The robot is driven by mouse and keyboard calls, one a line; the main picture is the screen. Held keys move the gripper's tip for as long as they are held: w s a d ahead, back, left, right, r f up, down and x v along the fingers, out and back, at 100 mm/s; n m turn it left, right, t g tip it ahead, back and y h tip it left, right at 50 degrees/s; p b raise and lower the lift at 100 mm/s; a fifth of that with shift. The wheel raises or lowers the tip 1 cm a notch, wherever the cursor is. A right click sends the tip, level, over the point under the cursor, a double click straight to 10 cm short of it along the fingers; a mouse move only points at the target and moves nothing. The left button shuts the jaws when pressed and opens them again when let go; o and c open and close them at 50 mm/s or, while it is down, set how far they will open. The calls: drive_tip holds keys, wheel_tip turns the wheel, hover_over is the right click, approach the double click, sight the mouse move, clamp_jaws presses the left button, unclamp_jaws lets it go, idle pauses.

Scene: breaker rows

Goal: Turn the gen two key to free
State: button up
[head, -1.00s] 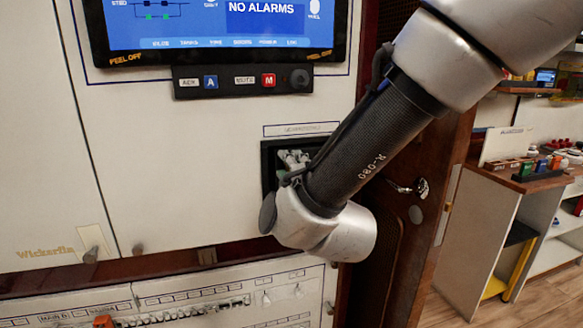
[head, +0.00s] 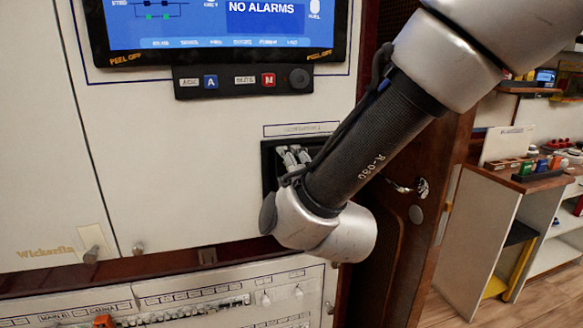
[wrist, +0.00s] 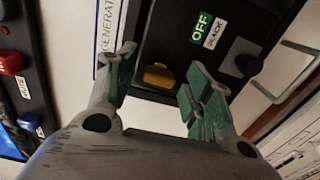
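The generator panel's dark recess (head: 268,170) is in the white wall in the head view, partly hidden by my arm. In the wrist view, a yellow-brass knob or key (wrist: 158,76) sits on this black panel (wrist: 172,28), below a green OFF label (wrist: 201,27). A label reading GENERAT (wrist: 108,38) runs beside it, its end cut off. My gripper (wrist: 163,66) is open, with green-padded fingers on either side of the brass piece in the picture. I cannot tell how far it is from them. In the head view my gripper (head: 292,154) is at the recess.
A screen (head: 220,25) reading NO ALARMS and a button strip (head: 244,82) are above the recess. A breaker panel (head: 200,295) is below. A wooden door frame (head: 400,240) stands right of the recess, with a shelf unit (head: 490,220) beyond.

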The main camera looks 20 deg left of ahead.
drive_tip(key=shift+s, duration=0.1)
drive_tip(key=v, duration=1.2)
